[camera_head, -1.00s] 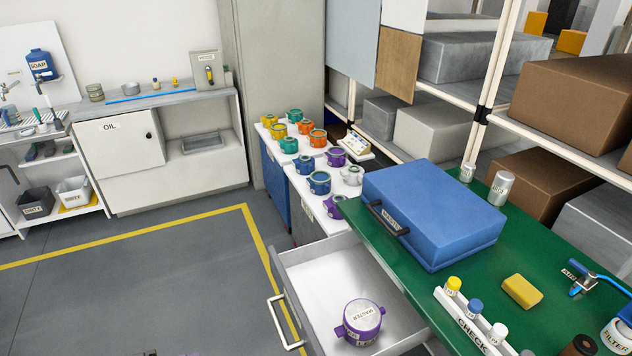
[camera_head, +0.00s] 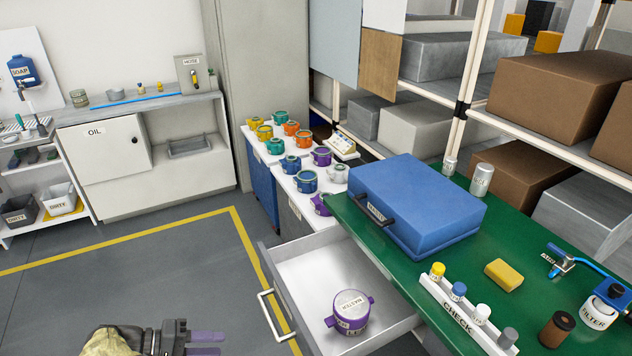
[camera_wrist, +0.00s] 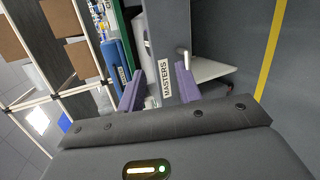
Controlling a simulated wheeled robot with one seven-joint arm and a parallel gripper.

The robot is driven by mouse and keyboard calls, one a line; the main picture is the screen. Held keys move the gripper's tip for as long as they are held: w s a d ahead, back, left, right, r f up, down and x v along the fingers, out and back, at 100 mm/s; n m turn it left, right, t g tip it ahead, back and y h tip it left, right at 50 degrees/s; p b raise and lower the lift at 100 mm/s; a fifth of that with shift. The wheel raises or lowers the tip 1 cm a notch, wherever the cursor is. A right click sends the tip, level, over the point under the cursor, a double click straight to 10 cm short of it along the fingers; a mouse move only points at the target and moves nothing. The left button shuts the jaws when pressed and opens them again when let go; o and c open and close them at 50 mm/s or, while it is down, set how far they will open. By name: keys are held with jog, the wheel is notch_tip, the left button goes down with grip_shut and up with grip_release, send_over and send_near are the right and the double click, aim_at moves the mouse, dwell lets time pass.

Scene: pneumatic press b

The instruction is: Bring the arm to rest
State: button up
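My gripper (camera_head: 222,344) shows at the bottom left of the head view, over the grey floor, left of the open drawer. Its two purple fingers point right. In the wrist view the fingers (camera_wrist: 160,78) stand apart with nothing between them, so the gripper is open and empty. Beyond them the MASTERS label on the drawer unit shows. Most of my arm is out of view.
The drawer (camera_head: 285,258) is pulled out and holds a purple-and-white MASTER pot (camera_head: 351,311). The green bench (camera_head: 470,262) bears a blue case (camera_head: 420,205), a CHECK rack (camera_head: 447,300) and a yellow block (camera_head: 503,274). Floor left of the drawer is clear.

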jog(key=w+d+g+y+b, duration=0.1)
jog(key=w+d+g+y, duration=0.15)
jog(key=w+d, duration=0.4)
jog(key=m+g+y+b, duration=0.2)
jog(key=g+y+b, duration=0.1)
jog(key=y, duration=0.1)
send_over(299, 313)
jog(key=s, duration=0.4)
jog(key=s+d+r+m+t+y+b, duration=0.1)
jog(key=s+d+m+t+y+b, duration=0.3)
jog(key=d, duration=0.7)
jog(key=s+d+r+y+b, duration=0.1)
jog(key=s+d+r+y, duration=0.1)
jog(key=s+d, duration=0.65)
notch_tip(299, 313, up, 17)
jog(key=w+d+p, duration=0.1)
jog(key=w+p, duration=0.1)
jog(key=p, duration=1.6)
jog(key=shift+d+r+n, duration=0.2)
jog(key=shift+d+n, duration=0.05)
jog(key=shift+n, duration=0.05)
jog(key=shift+w+f, duration=0.1)
